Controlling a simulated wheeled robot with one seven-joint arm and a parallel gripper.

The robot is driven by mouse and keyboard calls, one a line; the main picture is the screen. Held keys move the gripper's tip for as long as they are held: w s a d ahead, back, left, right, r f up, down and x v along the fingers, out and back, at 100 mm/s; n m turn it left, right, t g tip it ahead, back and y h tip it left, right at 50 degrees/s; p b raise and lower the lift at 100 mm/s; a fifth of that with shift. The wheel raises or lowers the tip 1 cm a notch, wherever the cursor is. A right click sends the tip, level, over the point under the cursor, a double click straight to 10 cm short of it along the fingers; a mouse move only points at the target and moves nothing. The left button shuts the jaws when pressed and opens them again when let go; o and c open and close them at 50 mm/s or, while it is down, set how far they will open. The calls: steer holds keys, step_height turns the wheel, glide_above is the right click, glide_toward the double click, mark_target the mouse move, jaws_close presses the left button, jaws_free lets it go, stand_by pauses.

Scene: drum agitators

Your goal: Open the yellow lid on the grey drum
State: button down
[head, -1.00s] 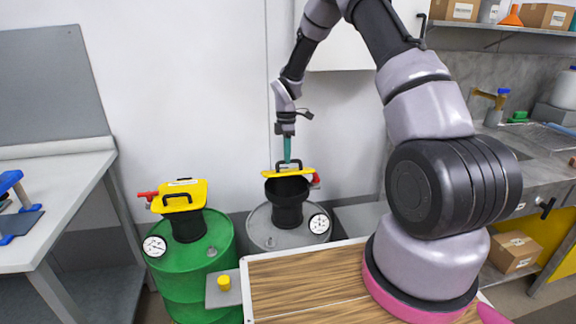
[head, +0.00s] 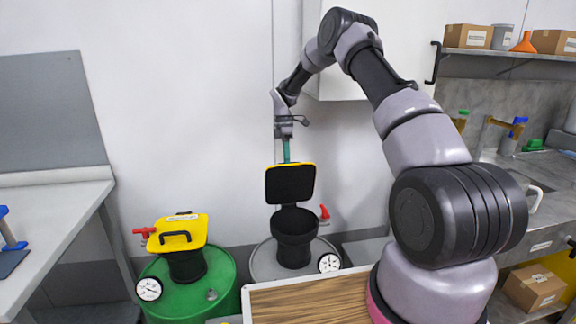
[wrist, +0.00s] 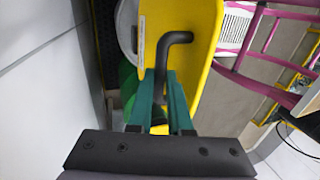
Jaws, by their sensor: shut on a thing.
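The grey drum (head: 268,266) stands against the wall with a black neck (head: 294,238) on top. Its yellow lid (head: 290,184) is swung up to near vertical, with its black underside facing the head camera and a thin yellow rim showing. In the wrist view the lid's yellow outer side (wrist: 205,60) and its black handle (wrist: 173,42) show. My gripper (wrist: 163,95) has green fingers on either side of the handle and is shut on it. In the head view my gripper (head: 286,150) is behind and above the raised lid, its fingertips hidden by it.
A green drum (head: 215,290) with a shut yellow lid (head: 178,231) stands to the left. A red valve handle (head: 324,212) and a gauge (head: 329,262) sit at the grey drum's right. A wood-topped surface (head: 310,300) lies in front. A white wall cabinet (head: 395,50) hangs at upper right.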

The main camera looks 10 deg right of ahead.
steer(key=shift+w+d+f, duration=0.1)
steer(key=shift+w+f, duration=0.1)
steer(key=shift+w, duration=0.6)
steer(key=shift+w+f, duration=0.2)
steer(key=shift+w, duration=0.55)
steer(key=c, duration=0.8)
jaws_free()
steer(key=shift+c, duration=0.2)
steer(key=v, duration=0.7)
steer(key=shift+r, duration=0.25)
steer(key=shift+w, duration=0.1)
